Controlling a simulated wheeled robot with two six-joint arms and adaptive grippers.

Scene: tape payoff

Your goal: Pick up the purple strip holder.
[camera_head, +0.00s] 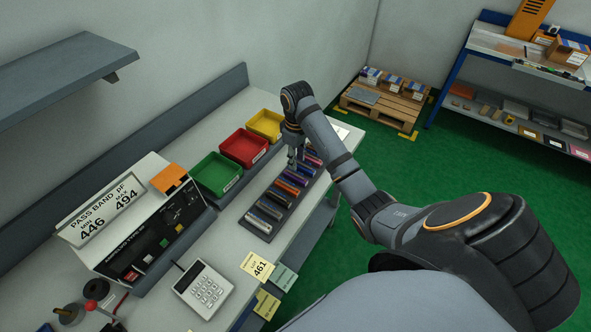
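A dark rack (250,226) on the bench holds a row of short coloured strip holders. A purple strip holder (306,169) lies toward the far end of the row, beside a bluish one and an orange one (287,187). My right gripper (293,163) points down at the far part of the row, over or just beside the purple holder. It partly hides the holders there. It is too small to tell whether its fingers are open, or whether they touch a holder. My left gripper is not in view.
Green (216,173), red (244,147) and yellow (265,125) bins stand left of the rack. A tester with a display (101,210) and a keypad (203,289) sit nearer on the bench. A pallet with boxes (386,101) stands on the green floor beyond.

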